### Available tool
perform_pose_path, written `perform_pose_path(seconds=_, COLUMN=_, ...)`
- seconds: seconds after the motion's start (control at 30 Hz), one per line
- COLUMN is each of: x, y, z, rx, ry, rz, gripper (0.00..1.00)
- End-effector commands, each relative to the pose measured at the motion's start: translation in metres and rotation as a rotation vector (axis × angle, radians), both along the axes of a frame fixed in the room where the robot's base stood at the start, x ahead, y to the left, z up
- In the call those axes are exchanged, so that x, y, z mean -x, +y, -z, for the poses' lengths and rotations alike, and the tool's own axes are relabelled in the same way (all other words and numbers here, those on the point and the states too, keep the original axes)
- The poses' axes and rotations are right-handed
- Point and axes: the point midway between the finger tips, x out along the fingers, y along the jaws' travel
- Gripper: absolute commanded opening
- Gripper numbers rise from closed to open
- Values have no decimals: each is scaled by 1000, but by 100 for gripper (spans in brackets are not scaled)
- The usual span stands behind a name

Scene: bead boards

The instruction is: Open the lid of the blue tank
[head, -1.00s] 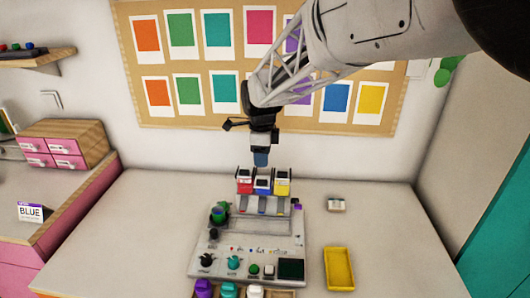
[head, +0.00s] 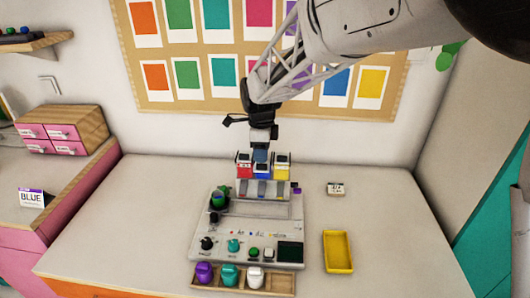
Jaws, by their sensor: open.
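The blue tank (head: 262,172) is the middle one of three tanks at the back of the grey machine (head: 225,246). The red tank (head: 244,171) is on its left and the yellow tank (head: 282,172) on its right. My gripper (head: 261,155) is open and points down right over the blue tank. Its tip overlaps the tank's top in the picture, so I cannot tell whether it touches. The lid of the blue tank is mostly hidden behind my gripper.
A yellow tray (head: 338,252) and a small white block (head: 335,188) lie on the table right of the machine. A wooden rack (head: 243,279) with purple, teal and white pieces stands in front. A BLUE sign (head: 31,197) stands on the left counter.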

Motion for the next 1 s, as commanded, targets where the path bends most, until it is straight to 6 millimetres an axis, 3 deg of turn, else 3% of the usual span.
perform_pose_path(seconds=0.33, x=0, y=0, z=37, rx=0, ry=1, rz=0, gripper=43)
perform_pose_path(seconds=0.77, x=0, y=0, z=43, rx=0, ry=-1, rz=0, gripper=43)
perform_pose_path(seconds=1.0, x=0, y=0, z=43, rx=0, ry=-1, rz=0, gripper=7)
